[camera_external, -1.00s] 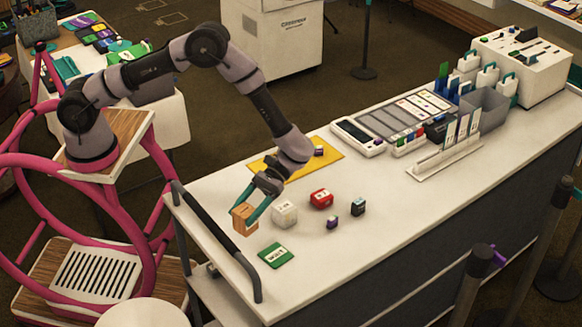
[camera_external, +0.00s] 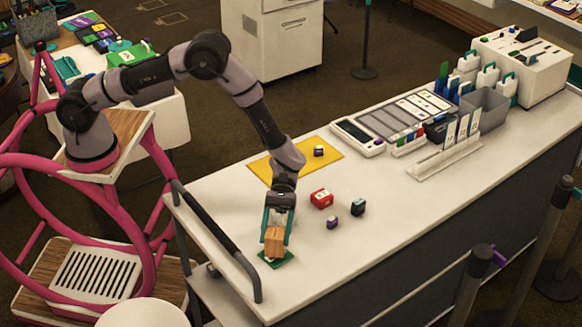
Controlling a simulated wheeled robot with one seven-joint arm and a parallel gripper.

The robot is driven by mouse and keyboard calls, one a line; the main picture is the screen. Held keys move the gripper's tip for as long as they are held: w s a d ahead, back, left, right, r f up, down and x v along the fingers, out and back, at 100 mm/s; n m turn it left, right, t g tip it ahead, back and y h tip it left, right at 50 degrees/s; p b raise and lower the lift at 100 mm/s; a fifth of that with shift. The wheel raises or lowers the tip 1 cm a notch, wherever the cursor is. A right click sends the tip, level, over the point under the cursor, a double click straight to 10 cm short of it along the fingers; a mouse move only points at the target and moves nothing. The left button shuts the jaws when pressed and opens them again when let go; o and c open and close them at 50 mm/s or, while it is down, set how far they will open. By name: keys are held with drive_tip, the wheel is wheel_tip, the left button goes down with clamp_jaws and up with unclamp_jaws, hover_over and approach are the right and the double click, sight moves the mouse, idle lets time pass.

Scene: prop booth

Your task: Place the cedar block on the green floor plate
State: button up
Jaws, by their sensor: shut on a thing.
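The cedar block (camera_external: 274,242) is a light-brown wooden block near the front left end of the white counter. My gripper (camera_external: 275,230) points down with its teal fingers shut on it. The block is over the green floor plate (camera_external: 288,261), a small flat square that shows only at its edges under the block. I cannot tell whether the block touches the plate. The plate's lettering is hidden.
A red block (camera_external: 321,199), a purple piece (camera_external: 332,222) and a dark piece (camera_external: 358,207) stand to the right. A yellow mat (camera_external: 328,160) lies behind. A black rail (camera_external: 222,241) runs along the counter's left edge. The counter's front right is clear.

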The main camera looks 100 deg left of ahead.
drive_tip(key=shift+f, duration=0.75)
drive_tip(key=shift+f, duration=0.1)
drive_tip(key=o, duration=1.4)
